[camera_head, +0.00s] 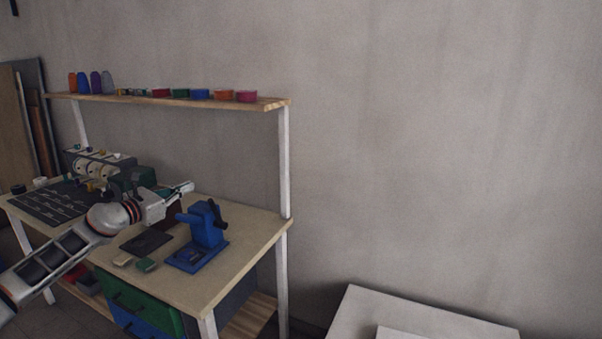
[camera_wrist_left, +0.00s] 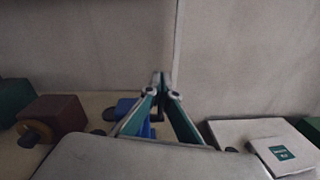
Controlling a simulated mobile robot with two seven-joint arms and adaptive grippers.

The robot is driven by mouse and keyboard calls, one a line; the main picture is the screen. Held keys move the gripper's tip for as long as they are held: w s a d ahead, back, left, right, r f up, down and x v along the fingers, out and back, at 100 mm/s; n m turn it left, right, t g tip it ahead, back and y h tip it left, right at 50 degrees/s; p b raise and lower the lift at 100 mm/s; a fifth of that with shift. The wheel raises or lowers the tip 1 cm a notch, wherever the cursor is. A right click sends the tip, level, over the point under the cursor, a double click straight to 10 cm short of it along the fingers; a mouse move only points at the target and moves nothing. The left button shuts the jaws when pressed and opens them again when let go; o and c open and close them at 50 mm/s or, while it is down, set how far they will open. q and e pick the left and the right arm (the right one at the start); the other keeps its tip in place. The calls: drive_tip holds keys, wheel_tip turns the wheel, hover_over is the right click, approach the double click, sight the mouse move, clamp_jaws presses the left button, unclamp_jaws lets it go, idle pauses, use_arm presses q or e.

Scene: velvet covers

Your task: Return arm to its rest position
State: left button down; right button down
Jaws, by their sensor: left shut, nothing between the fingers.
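My left arm comes in from the left in the head view and reaches over the workbench (camera_head: 240,245). Its gripper (camera_head: 187,187) is shut and empty, held above the bench top just left of the blue hand-cranked device (camera_head: 206,232). In the left wrist view the two fingertips (camera_wrist_left: 161,82) of this gripper meet, with nothing between them. A blue part (camera_wrist_left: 135,112), likely the same device, shows behind the fingers there. My right gripper is in neither view.
A wooden shelf (camera_head: 272,103) above the bench holds spools and coloured containers. A dark mat (camera_head: 50,203) and a grey machine (camera_head: 92,165) occupy the bench's left. Green and blue drawers (camera_head: 135,310) sit below. A white surface (camera_head: 350,305) stands at lower right, with open floor between.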

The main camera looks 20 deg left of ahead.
use_arm(q)
drive_tip(key=s+d+f+n+g, duration=0.1)
drive_tip(key=s+d+f+n, duration=0.4)
drive_tip(key=d+f, duration=0.4)
drive_tip(key=s+d+f+n+h, duration=0.1)
drive_tip(key=s+d+f+n, duration=0.2)
drive_tip(key=d+f+n, duration=0.55)
drive_tip(key=s+d+f+n+g, duration=0.1)
drive_tip(key=s+d+f+n, duration=0.4)
drive_tip(key=f, duration=0.6)
drive_tip(key=s+d+f+n+g, duration=0.2)
drive_tip(key=s+d+f+n, duration=0.4)
drive_tip(key=s, duration=0.5)
drive_tip(key=s+d+f+n+g, duration=0.2)
drive_tip(key=s+d+f+n, duration=0.5)
drive_tip(key=s+d+n, duration=0.4)
drive_tip(key=shift+s+d+f+g+y, duration=0.3)
drive_tip(key=shift+s+d, duration=0.25)
drive_tip(key=shift+d, duration=0.3)
drive_tip(key=shift+s+a+r, duration=0.1)
